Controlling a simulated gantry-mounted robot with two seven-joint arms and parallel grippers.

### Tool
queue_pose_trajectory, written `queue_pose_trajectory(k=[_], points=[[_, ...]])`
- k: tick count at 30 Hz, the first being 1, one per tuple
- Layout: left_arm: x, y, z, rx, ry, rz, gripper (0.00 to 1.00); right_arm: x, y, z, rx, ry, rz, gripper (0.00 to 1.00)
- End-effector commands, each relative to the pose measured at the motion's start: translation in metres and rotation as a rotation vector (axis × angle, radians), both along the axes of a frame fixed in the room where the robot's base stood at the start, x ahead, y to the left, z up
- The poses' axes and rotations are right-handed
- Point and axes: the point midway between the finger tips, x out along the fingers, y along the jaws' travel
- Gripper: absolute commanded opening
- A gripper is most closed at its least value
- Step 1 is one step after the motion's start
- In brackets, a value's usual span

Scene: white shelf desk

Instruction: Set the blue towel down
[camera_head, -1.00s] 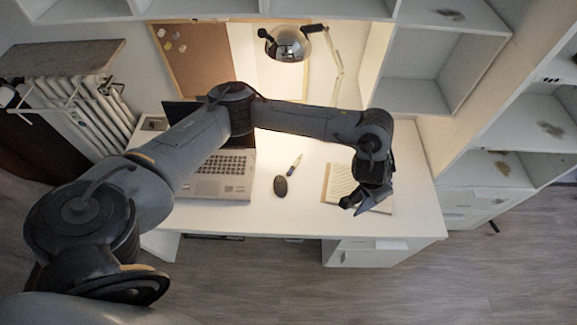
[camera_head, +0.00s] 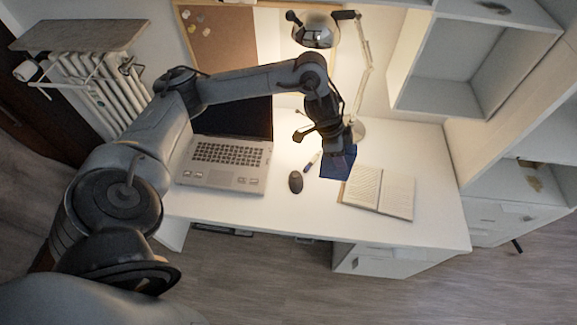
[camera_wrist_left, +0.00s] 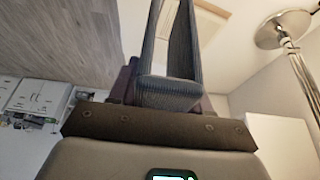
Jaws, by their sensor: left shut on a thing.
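The blue towel (camera_head: 338,163) is a dark blue patch under the end of my left arm in the head view, between the pen and the open notebook. My left gripper (camera_head: 337,148) is shut on it, partly hiding it. I cannot tell whether the towel touches the desk. In the left wrist view the gripper's fingers (camera_wrist_left: 168,60) point away from the camera, and a dark purple-blue edge of the towel (camera_wrist_left: 123,85) shows beside them. My right gripper is in neither view.
The white desk (camera_head: 432,160) holds an open laptop (camera_head: 228,165), a black mouse (camera_head: 295,181), a pen (camera_head: 312,161) and an open notebook (camera_head: 380,191). A desk lamp (camera_head: 318,32) stands behind. The desk's right part is clear. White shelves (camera_head: 470,60) rise at the right.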

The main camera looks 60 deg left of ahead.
Motion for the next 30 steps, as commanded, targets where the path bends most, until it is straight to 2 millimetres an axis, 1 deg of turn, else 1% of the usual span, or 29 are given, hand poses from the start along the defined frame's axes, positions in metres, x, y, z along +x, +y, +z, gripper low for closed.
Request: queue_pose_trajectory(k=[1,3,6,10,15,21,26,30], points=[[-0.011,0.018,-0.014,0.003,0.006,0.013,0.16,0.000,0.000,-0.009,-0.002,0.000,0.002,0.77],[-0.023,0.038,-0.021,0.005,0.006,0.024,0.16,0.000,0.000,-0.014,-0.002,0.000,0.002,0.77],[-0.038,0.061,-0.032,0.008,0.006,0.037,0.16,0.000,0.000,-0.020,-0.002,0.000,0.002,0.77],[-0.056,0.085,-0.046,0.015,0.004,0.046,0.16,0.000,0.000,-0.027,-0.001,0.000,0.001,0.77],[-0.075,0.103,-0.062,0.021,0.002,0.044,0.16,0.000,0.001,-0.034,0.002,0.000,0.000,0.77],[-0.091,0.111,-0.077,0.017,-0.001,0.037,0.16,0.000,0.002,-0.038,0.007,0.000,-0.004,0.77],[-0.093,0.118,-0.088,0.012,-0.004,0.040,0.16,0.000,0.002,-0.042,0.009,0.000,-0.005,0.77],[-0.086,0.137,-0.103,0.009,-0.006,0.044,0.16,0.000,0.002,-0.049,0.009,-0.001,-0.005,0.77]])
